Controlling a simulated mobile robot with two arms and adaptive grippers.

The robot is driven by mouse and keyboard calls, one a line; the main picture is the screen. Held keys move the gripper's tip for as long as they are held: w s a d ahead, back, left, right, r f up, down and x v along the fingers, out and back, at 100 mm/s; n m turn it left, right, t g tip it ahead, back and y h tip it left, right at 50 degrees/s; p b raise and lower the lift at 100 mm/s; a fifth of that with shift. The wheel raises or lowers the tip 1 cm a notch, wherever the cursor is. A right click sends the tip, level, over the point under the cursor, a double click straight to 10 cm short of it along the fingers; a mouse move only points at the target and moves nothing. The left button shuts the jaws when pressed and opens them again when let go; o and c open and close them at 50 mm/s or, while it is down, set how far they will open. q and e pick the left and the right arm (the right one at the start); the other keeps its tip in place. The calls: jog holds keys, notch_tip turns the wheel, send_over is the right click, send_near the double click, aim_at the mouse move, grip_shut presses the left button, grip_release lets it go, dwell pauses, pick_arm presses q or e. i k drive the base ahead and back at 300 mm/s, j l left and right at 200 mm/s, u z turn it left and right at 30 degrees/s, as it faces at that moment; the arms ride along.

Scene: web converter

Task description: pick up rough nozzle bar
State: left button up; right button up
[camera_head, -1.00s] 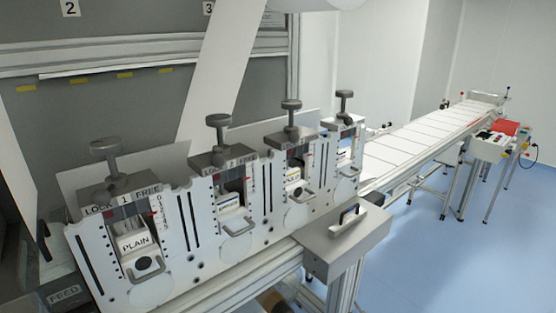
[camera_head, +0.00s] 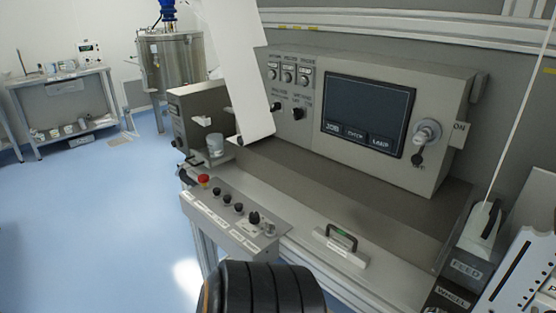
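I cannot make out for certain a rough nozzle bar in the head view. A pale metal piece with a dark arched handle and a small green mark (camera_head: 341,246) lies on the machine's front ledge; I cannot tell whether it is the bar. Neither of my grippers can be seen. A black ribbed rounded part (camera_head: 265,290) shows at the bottom middle and may be part of my arm.
A grey control cabinet with a dark screen (camera_head: 366,112) stands behind the ledge. A button box with a red knob (camera_head: 204,180) juts out at the front. A steel tank (camera_head: 172,68) and a bench (camera_head: 85,82) stand at the left. Blue floor (camera_head: 90,215) is clear.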

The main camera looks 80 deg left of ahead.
aim_at(351, 253)
jog(key=u, duration=2)
